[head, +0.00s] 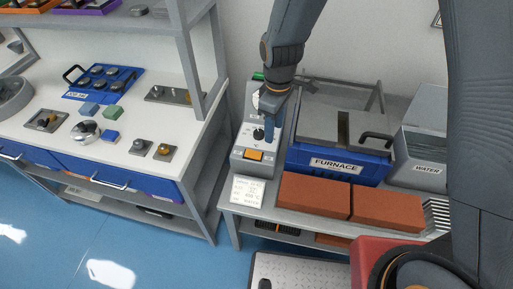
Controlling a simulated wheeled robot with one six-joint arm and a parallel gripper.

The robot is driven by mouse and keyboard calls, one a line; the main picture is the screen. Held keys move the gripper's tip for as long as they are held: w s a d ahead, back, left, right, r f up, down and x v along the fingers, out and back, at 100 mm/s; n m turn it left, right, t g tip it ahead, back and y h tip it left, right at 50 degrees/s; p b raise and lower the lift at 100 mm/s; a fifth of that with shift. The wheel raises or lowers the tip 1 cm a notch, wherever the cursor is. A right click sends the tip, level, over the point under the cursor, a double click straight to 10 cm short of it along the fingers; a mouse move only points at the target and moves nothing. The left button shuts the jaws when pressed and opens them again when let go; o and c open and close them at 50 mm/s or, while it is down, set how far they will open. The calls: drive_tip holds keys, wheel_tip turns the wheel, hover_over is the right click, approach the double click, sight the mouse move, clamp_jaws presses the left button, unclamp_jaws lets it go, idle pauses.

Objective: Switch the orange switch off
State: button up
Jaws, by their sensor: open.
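The orange switch (254,155) sits on the sloped front of a grey control box (243,168), left of the furnace. It is fully visible, but I cannot tell which way it is set. A black knob (258,134) is on the same box, above the switch. My gripper (270,138) hangs over the box, just above and to the right of the switch, pointing down. It is open and looks empty. My wrist hides part of the box's upper face. I cannot tell whether a fingertip touches the box.
The blue furnace (338,164) stands right of the box, with a black handle (377,137) on its top. Orange-brown bricks (314,195) lie in front. A paper note (247,190) lies before the box. A grey water container (420,173) is further right. A white workbench (120,150) stands left.

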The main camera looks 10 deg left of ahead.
sight(257, 154)
drive_tip(key=shift+s+a+f+n+p, duration=0.1)
drive_tip(key=shift+a+f+n+p, duration=0.55)
drive_tip(key=shift+f, duration=1.2)
drive_tip(key=shift+s+a+f+n+p, duration=0.1)
drive_tip(key=shift+a+f+n, duration=0.25)
drive_tip(key=shift+a+f, duration=1.15)
drive_tip(key=shift+s+a+f+n+p, duration=0.1)
drive_tip(key=shift+a+f+n+p, duration=0.35)
drive_tip(key=shift+f, duration=1.8)
drive_tip(key=shift+w, duration=0.1)
